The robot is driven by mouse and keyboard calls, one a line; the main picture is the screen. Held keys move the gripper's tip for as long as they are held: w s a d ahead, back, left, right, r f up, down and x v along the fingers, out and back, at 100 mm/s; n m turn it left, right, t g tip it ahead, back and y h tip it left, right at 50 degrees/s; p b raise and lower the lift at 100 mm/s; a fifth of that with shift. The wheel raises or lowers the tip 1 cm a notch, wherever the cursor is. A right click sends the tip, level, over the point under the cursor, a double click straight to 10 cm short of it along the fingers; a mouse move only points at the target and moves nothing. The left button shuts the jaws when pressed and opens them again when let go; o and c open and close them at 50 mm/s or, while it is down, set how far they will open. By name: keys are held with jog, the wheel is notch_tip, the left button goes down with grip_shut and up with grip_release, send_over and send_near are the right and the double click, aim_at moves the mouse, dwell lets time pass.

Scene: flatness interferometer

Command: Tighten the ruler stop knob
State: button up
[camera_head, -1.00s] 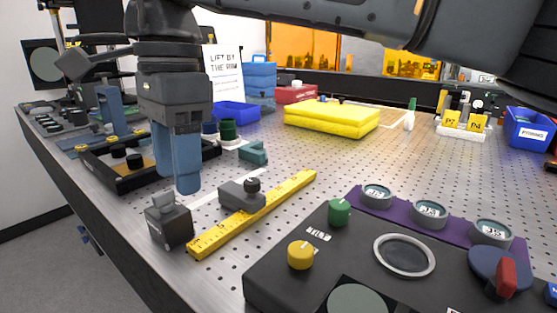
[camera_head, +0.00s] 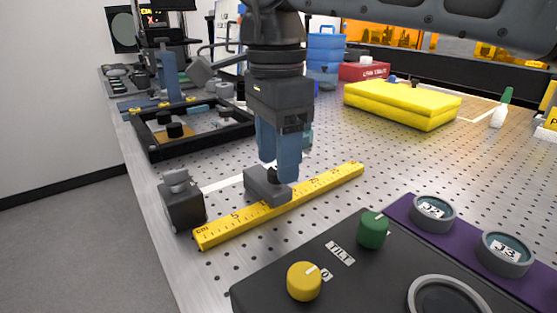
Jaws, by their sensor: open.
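The yellow ruler (camera_head: 325,181) lies on the perforated metal table, slanting from lower left to upper right. The grey ruler stop (camera_head: 262,189) sits across it near the middle. Its small dark knob (camera_head: 272,174) is on top and mostly hidden by my gripper's fingers. My gripper (camera_head: 277,170) points straight down over the stop, with its blue fingers open around the knob. I cannot tell whether the fingers touch it.
A dark grey block (camera_head: 183,205) stands at the ruler's left end. A black control panel with a yellow knob (camera_head: 304,281) and a green knob (camera_head: 373,230) is in front. A black tray (camera_head: 160,148) lies behind left. A yellow foam block (camera_head: 402,104) is behind right.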

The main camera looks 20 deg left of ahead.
jog(key=shift+f, duration=0.65)
grip_shut()
